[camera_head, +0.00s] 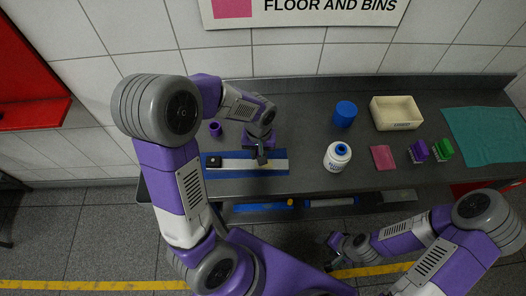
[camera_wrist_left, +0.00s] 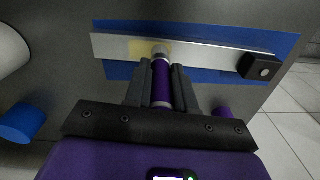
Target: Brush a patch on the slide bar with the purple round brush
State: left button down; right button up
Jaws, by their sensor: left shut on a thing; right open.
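The slide bar (camera_wrist_left: 205,56) is a pale flat strip on a blue mat (camera_wrist_left: 120,27), with a black block (camera_wrist_left: 260,66) at one end. In the head view the bar (camera_head: 235,164) lies near the table's front edge. A yellowish patch (camera_wrist_left: 138,48) shows on it in the left wrist view. My left gripper (camera_wrist_left: 161,88) is shut on the purple round brush (camera_wrist_left: 161,80). The pale brush tip is over the bar at the patch's edge; I cannot tell whether it touches. My right gripper (camera_head: 337,243) is open and empty, in front of the table.
A purple cup (camera_head: 215,129) stands behind the mat. To the right are a white bottle (camera_head: 337,156), a blue cup (camera_head: 345,114), a cream bin (camera_head: 396,113), a pink pad (camera_head: 382,158), purple (camera_head: 418,151) and green (camera_head: 442,149) brushes and a teal cloth (camera_head: 485,135).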

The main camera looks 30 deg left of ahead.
dwell(0.4)
pick_arm(q)
jog(key=shift+w+d, duration=0.4)
jog(key=shift+d, duration=0.35)
jog(key=shift+w+d, duration=0.4)
jog(key=shift+d, duration=0.35)
jog(key=shift+d, duration=0.15)
jog(key=shift+w+d, duration=0.35)
jog(key=shift+d, duration=0.2)
jog(key=shift+r, duration=0.1)
notch_tip(320, 180, up, 7)
jog(key=p, duration=0.5)
